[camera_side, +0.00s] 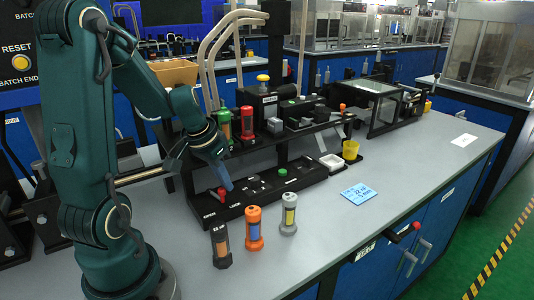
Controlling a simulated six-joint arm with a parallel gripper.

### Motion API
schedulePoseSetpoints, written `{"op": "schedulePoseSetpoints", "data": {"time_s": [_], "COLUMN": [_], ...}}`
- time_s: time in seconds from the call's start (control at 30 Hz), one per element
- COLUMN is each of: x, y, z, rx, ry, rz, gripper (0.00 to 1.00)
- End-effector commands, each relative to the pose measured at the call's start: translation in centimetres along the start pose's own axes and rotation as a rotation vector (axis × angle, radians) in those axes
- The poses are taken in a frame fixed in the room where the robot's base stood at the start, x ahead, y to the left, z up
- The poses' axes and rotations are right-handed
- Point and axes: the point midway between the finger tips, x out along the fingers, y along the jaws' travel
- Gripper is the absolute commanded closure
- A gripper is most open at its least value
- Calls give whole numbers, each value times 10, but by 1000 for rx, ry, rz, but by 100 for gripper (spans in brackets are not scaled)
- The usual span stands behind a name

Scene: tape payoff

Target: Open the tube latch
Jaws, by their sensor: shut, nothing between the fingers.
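My gripper (226,183) is shut and empty, pointing down over the left end of the black base panel (262,204). Its tips are close to a small red knob (221,191) on that panel; I cannot tell whether they touch. A red tube (247,123) and a green tube (223,122) stand upright in the rack behind. Three tubes stand on the table in front: dark brown (221,245), orange (254,228) and grey (289,213).
A blue note card (359,194) lies on the grey table (400,190). A white tray (332,162) and a yellow cup (350,149) stand to the right of the panel. A black-framed clear box (375,105) stands behind them. The front right of the table is clear.

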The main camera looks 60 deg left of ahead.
Motion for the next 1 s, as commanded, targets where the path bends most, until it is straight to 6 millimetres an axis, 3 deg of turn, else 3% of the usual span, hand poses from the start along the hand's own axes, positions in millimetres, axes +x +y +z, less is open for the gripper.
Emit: {"op": "schedulePoseSetpoints", "data": {"time_s": [0.87,1.0], "x": [-10,-11], "y": [-4,-5], "z": [27,31], "rx": [646,645], "ry": [-1,0], "rz": [232,230], "gripper": [100,100]}}
